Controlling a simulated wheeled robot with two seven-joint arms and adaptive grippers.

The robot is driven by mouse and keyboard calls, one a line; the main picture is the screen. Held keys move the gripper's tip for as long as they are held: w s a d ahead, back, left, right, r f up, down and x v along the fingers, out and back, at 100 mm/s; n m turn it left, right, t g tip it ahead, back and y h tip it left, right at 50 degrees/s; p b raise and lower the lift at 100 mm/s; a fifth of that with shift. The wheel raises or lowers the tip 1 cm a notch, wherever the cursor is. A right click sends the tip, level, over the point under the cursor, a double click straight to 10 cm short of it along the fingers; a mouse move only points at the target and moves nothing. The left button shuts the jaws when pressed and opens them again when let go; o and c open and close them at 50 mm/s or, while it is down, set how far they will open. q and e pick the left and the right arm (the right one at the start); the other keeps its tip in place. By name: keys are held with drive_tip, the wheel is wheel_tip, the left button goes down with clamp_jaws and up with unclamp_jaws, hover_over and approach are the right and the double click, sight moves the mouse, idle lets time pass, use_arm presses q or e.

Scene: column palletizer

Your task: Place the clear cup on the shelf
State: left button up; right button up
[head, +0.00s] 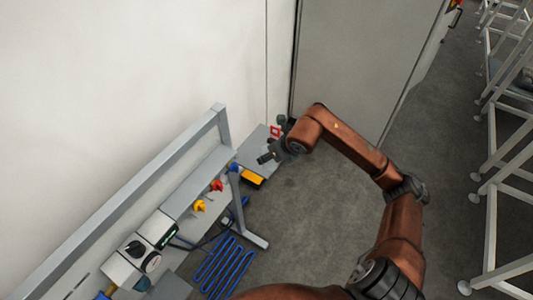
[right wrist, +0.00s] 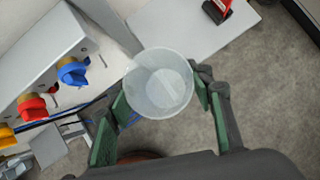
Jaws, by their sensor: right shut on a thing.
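The clear cup (right wrist: 158,82) is between the green-padded fingers of my right gripper (right wrist: 160,98) in the right wrist view. The gripper is shut on it, and I look down into its open, empty mouth. In the head view my right gripper (head: 276,141) is small and dark near the wall, and I cannot make out the cup there. The shelf, a flat light grey plate (right wrist: 185,30), lies just beyond the cup in the right wrist view. It also shows in the head view (head: 251,141), partly hidden by the gripper. My left gripper is not in view.
A red and black item (right wrist: 217,10) stands on the shelf's far part. Blue (right wrist: 71,71), red (right wrist: 32,107) and yellow (head: 199,206) knobs stick out of the grey rail at left. Blue coiled tubing (head: 226,265) hangs below. The floor (head: 320,210) right of the bench is clear.

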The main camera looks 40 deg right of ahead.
drive_tip(key=w+d+f+b, duration=0.1)
drive_tip(key=w+f, duration=0.1)
drive_tip(key=f, duration=0.1)
drive_tip(key=w+d+f+b, duration=0.1)
drive_tip(key=w+d+f, duration=0.1)
drive_tip(key=w+f, duration=0.1)
drive_tip(key=w+d+f+b, duration=0.1)
drive_tip(key=w+d+f, duration=0.1)
drive_tip(key=f, duration=0.3)
drive_tip(key=shift+w+f, duration=0.25)
drive_tip(key=shift+w, duration=0.4)
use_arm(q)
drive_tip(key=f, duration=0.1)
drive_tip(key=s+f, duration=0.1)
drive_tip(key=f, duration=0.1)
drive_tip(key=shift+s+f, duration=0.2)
use_arm(e)
drive_tip(key=shift+r, duration=0.15)
drive_tip(key=o, duration=0.5)
drive_tip(key=shift+f, duration=0.2)
drive_tip(key=o, duration=0.5)
drive_tip(key=shift+r, duration=0.1)
